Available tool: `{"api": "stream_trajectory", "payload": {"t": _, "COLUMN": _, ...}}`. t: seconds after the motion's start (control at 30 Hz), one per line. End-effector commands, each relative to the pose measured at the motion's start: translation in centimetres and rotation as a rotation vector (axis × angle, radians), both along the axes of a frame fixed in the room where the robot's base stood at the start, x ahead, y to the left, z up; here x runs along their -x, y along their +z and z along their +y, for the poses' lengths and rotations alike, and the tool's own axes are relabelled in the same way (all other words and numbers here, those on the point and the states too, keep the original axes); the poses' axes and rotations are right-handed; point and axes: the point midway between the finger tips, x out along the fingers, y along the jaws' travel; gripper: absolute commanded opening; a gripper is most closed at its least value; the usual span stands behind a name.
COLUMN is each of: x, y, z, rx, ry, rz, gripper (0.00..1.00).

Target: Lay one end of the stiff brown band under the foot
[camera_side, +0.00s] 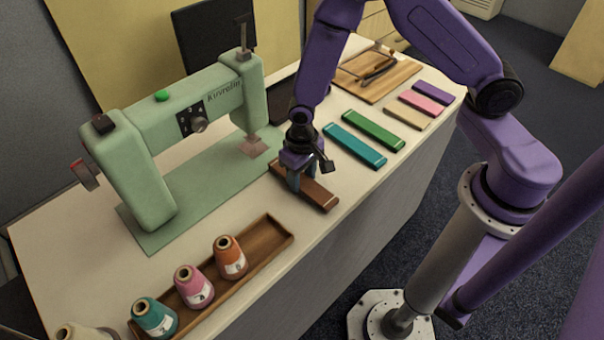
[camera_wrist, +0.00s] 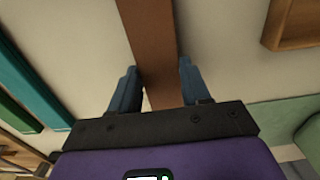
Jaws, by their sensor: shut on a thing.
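The brown band (camera_side: 318,195) is between the fingers of my gripper (camera_side: 296,180), at the table's front edge side. In the wrist view the band (camera_wrist: 148,35) runs up the picture between the two blue fingertips (camera_wrist: 158,75), and my gripper is shut on it. I cannot tell whether the band rests on the cloth or is slightly lifted. The foot (camera_side: 253,146) is a pale pinkish plate under the head of the green sewing machine (camera_side: 172,115). It is left of and behind the band, apart from it. My gripper hides part of the band.
Teal (camera_side: 354,146) and green (camera_side: 373,130) bands lie to the right, with tan (camera_side: 409,116), pink (camera_side: 426,102) and purple (camera_side: 436,91) ones beyond. A wooden tray (camera_side: 280,240) with thread cones (camera_side: 230,258) stands front left. A wooden board (camera_side: 357,87) lies at the back.

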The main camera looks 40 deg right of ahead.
Motion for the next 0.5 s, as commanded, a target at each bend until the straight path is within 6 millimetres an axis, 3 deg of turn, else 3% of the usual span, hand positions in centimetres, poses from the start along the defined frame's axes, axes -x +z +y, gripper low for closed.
{"api": "stream_trajectory", "payload": {"t": 0.03, "x": 0.0, "y": 0.01, "z": 0.01, "rx": 0.0, "ry": 0.0, "rz": 0.0, "gripper": 0.17}}
{"api": "stream_trajectory", "payload": {"t": 0.07, "x": 0.0, "y": 0.01, "z": 0.01, "rx": 0.0, "ry": 0.0, "rz": 0.0, "gripper": 0.5}}
{"api": "stream_trajectory", "payload": {"t": 0.13, "x": 0.0, "y": 0.01, "z": 0.01, "rx": 0.0, "ry": 0.0, "rz": 0.0, "gripper": 0.73}}
{"api": "stream_trajectory", "payload": {"t": 0.17, "x": 0.0, "y": 0.01, "z": 0.01, "rx": 0.0, "ry": 0.0, "rz": 0.0, "gripper": 0.77}}
{"api": "stream_trajectory", "payload": {"t": 0.5, "x": -0.01, "y": 0.23, "z": 0.02, "rx": 0.0, "ry": 0.0, "rz": 0.0, "gripper": 0.77}}
